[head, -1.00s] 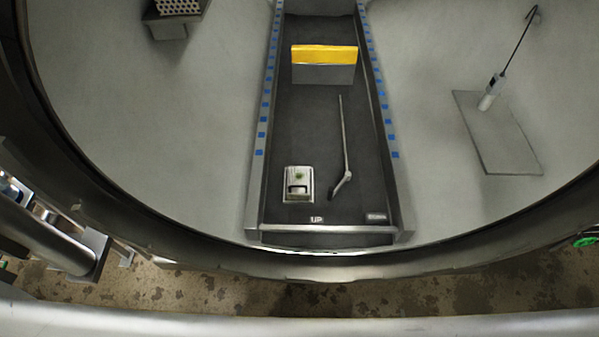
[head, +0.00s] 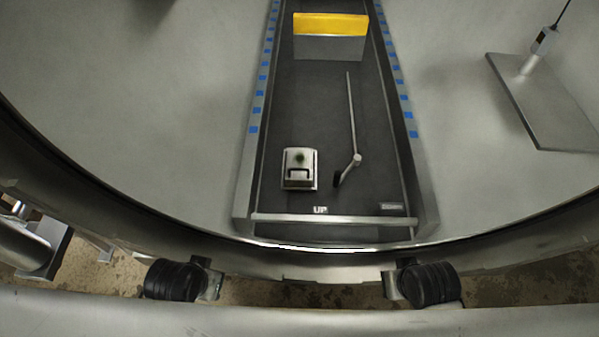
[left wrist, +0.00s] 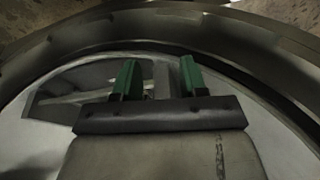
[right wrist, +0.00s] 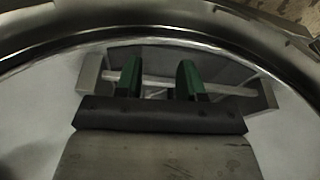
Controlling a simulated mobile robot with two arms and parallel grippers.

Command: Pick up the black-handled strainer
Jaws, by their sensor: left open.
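I cannot make out a strainer with a black handle for certain in any current view. In the head view a thin rod-like piece with a dark end (head: 350,130) lies on the dark conveyor-like track (head: 310,110), right of a small metal box; it is unclear what it is. My left gripper (left wrist: 159,80) shows two green fingers apart with nothing between them in the left wrist view. My right gripper (right wrist: 159,80) shows two green fingers apart and empty in the right wrist view, over a track end with a crossbar (right wrist: 215,86). Neither gripper's fingers show in the head view.
The small metal box (head: 299,168) sits on the track near its front bar. A yellow-topped block (head: 330,38) stands farther back. A grey plate (head: 550,105) with a probe-like tool (head: 540,42) lies right. The round vessel rim (head: 230,250) curves across the front.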

